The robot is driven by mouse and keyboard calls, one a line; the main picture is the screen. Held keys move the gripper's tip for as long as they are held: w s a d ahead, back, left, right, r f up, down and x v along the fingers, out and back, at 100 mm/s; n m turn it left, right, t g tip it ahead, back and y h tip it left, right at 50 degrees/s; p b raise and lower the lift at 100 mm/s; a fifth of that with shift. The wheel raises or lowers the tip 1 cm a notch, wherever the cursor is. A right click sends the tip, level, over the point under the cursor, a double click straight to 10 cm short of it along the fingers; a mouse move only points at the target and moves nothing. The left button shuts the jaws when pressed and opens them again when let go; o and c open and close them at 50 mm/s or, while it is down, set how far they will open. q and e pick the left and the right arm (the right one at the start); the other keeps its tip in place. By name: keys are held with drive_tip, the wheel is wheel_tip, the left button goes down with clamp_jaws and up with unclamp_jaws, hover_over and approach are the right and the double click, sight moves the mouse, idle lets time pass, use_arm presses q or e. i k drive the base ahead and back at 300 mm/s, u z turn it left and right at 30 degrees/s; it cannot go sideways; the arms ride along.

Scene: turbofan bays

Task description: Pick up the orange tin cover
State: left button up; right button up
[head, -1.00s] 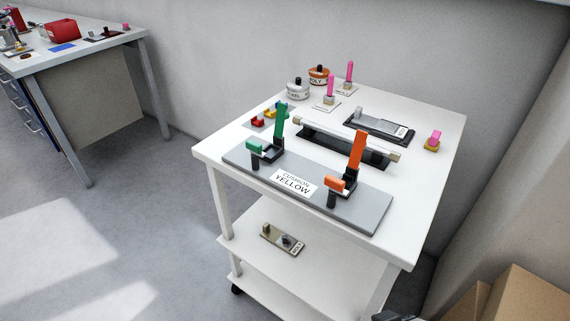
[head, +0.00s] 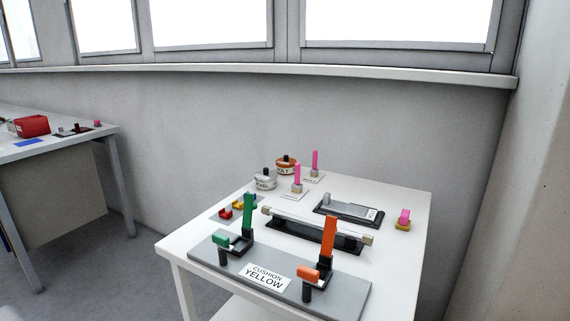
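The orange tin (head: 286,168) stands upright at the back left of the white trolley top. Its cover (head: 286,159) sits on it and has a dark knob on top. The tin's label is too small to read in full. A similar white or grey tin (head: 265,182) with a dark knob stands just in front and to the left. Neither of my grippers is in view.
Pink-handled pieces (head: 315,163) stand right of the tins. A grey board (head: 225,262) with green (head: 248,215) and orange (head: 329,237) upright levers fills the trolley's front. Behind it lies a pale bar on a black stand (head: 315,236). A wall and windows rise behind.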

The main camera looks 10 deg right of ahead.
sight(285, 162)
drive_tip(key=u, duration=0.45)
drive_tip(key=k, duration=0.55)
drive_tip(key=u, duration=0.8)
drive_tip(key=i, duration=2.35)
drive_tip(key=z, duration=0.55)
drive_tip(key=i, duration=1.75)
drive_tip(key=z, duration=0.95)
